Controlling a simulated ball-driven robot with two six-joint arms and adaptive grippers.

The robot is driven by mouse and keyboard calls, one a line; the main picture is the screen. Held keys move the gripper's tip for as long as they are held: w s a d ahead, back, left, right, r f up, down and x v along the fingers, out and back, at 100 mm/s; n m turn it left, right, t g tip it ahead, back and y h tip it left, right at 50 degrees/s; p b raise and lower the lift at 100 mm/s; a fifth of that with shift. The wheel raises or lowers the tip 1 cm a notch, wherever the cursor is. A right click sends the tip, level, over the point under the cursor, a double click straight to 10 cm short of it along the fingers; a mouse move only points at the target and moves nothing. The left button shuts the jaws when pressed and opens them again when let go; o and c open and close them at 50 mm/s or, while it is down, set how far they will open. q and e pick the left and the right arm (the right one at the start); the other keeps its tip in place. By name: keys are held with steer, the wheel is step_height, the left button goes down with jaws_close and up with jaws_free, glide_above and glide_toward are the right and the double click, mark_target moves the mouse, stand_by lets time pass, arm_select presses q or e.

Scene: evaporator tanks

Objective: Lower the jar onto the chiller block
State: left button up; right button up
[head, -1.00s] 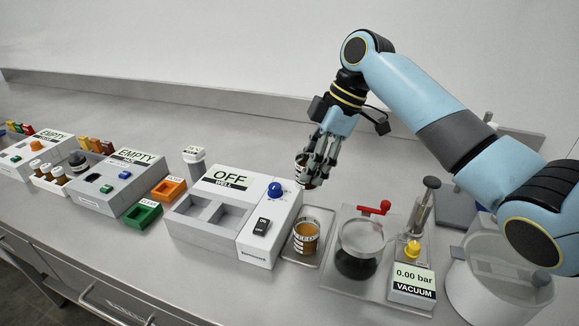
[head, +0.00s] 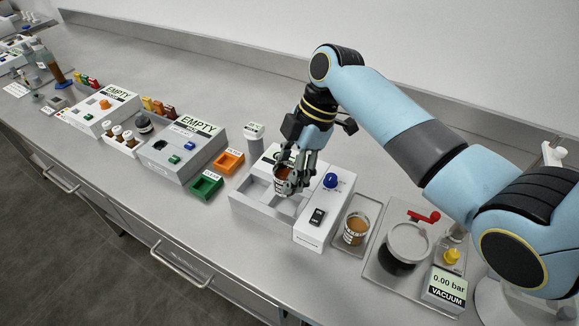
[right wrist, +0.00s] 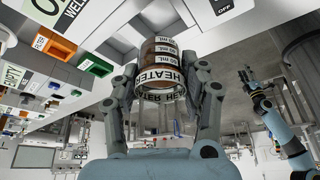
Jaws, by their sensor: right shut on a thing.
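The jar (head: 281,179), with brown contents and a white label band, is held upright in my right gripper (head: 288,170). In the right wrist view the same jar (right wrist: 159,68) sits between the fingers of my right gripper (right wrist: 163,85), with printed bands around it. The jar is over the white block (head: 262,223) with square wells, near its back part. My fingers partly hide the block's display. I cannot read a chiller mark on it, nor tell the exact gap below the jar. My left gripper (right wrist: 248,78) shows small in the right wrist view; its jaws are unclear.
A second jar (head: 356,229) stands on a tray right of the block. A lidded dark vessel (head: 407,243) and a vacuum readout (head: 446,287) are farther right. Green (head: 206,186) and orange (head: 229,161) trays, a white-capped container (head: 253,133) and another EMPTY-labelled block (head: 178,150) are left.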

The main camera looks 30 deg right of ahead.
steer(key=shift+r, duration=0.1)
steer(key=shift+p, duration=0.35)
steer(key=shift+f+b, duration=2.15)
steer(key=shift+f, duration=1.05)
steer(key=shift+s+f, duration=0.2)
steer(key=shift+s+f, duration=0.1)
steer(key=o, duration=1)
steer(key=shift+c, duration=0.2)
steer(key=o, duration=0.4)
steer(key=shift+f, duration=0.1)
steer(key=shift+o, duration=0.2)
steer(key=shift+w, duration=0.25)
